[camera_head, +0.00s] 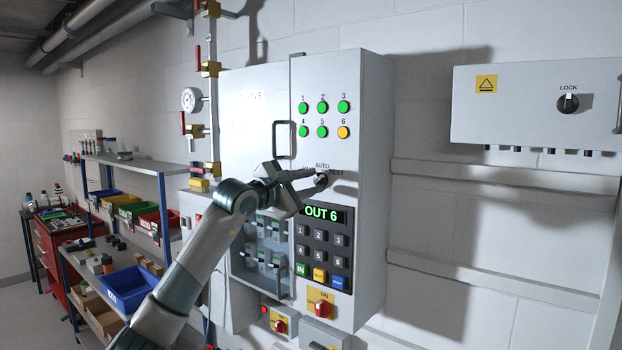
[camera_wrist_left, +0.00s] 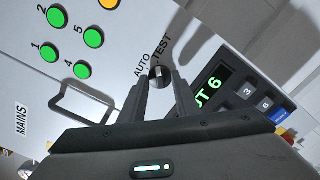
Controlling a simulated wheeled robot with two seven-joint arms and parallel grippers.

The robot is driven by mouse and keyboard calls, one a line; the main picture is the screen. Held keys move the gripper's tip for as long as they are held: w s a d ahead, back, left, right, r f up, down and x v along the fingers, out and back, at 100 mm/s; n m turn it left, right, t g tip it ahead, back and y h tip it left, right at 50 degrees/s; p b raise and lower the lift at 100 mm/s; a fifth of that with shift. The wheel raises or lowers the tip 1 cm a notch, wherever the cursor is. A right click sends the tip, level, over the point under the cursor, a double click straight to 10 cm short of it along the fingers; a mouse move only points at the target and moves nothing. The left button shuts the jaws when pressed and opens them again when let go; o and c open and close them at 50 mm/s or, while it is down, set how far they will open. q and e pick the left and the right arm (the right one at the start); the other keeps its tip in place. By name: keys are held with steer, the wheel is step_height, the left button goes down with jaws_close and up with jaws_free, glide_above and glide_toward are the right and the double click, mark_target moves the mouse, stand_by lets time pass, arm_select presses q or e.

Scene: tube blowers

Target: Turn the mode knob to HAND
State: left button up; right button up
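The mode knob (camera_head: 321,179) is a small black round knob on the grey cabinet's right door, under the coloured buttons. AUTO stands above it and TEST to its right; the label at its left is partly covered by my gripper. My left gripper (camera_head: 308,186) is at the knob, coming from the left. In the left wrist view the knob (camera_wrist_left: 160,76) shows between the two fingertips, which are apart and look open; whether they touch it I cannot tell. The knob's pointer direction is hard to make out. My right gripper is out of view.
Below the knob are a green display (camera_head: 324,215) reading OUT 6 and a keypad (camera_head: 322,250). A door handle (camera_head: 281,139) stands out left of the knob. A red-yellow switch (camera_head: 320,304) is lower down. A LOCK box (camera_head: 520,105) hangs at right; shelves are at left.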

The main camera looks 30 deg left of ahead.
arm_select(q)
steer(key=shift+c, duration=0.2)
jaws_close()
steer(key=shift+f, duration=0.1)
